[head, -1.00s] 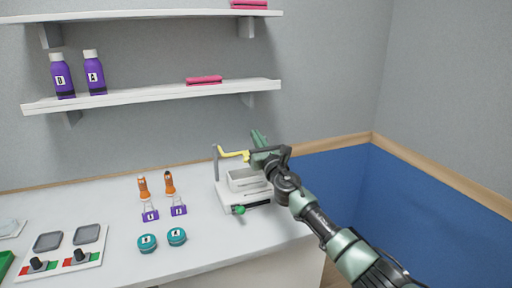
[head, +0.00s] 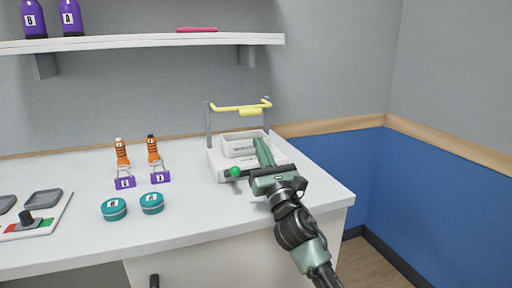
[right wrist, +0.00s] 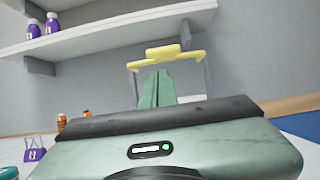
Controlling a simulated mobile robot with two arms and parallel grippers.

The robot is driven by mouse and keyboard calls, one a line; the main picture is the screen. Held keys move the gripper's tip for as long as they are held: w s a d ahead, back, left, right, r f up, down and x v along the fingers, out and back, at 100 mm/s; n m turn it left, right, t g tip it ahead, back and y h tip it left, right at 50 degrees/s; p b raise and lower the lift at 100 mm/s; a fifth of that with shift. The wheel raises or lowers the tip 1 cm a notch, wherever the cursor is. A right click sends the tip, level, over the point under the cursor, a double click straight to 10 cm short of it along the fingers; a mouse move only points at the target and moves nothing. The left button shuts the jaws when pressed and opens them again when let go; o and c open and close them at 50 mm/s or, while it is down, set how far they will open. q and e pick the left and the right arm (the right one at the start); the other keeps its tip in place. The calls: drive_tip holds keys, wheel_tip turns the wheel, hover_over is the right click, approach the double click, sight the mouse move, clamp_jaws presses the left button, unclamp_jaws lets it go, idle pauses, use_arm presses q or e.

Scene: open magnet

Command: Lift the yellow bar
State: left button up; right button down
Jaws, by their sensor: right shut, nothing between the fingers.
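The yellow bar (head: 243,107) spans two grey posts above a white device with a tray (head: 215,165) on the counter. It also shows in the right wrist view (right wrist: 164,55), just above and beyond the fingers. My right gripper (head: 264,150) is shut and empty, in front of the device and lower than the bar; in the right wrist view the green fingers (right wrist: 157,88) are together and point toward the bar. I cannot see the fingers touch the bar. A green knob (head: 234,172) sits at the device's front. My left gripper is not in view.
On the counter (head: 200,215) to the left stand orange bottles (head: 153,149), purple clips (head: 160,177) and teal round containers (head: 152,203). A panel with a dark knob (head: 28,220) lies farther left. A shelf (head: 150,43) holds purple bottles (head: 71,18).

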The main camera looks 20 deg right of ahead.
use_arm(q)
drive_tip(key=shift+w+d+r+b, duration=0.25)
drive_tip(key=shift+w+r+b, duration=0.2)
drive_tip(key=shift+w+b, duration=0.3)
use_arm(e)
drive_tip(key=shift+s+d+f, duration=0.5)
drive_tip(key=shift+s+f, duration=0.2)
drive_tip(key=shift+f, duration=0.1)
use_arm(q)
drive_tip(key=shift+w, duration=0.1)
use_arm(e)
drive_tip(key=x, duration=1)
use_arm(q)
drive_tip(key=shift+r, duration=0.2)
use_arm(e)
drive_tip(key=shift+r, duration=0.25)
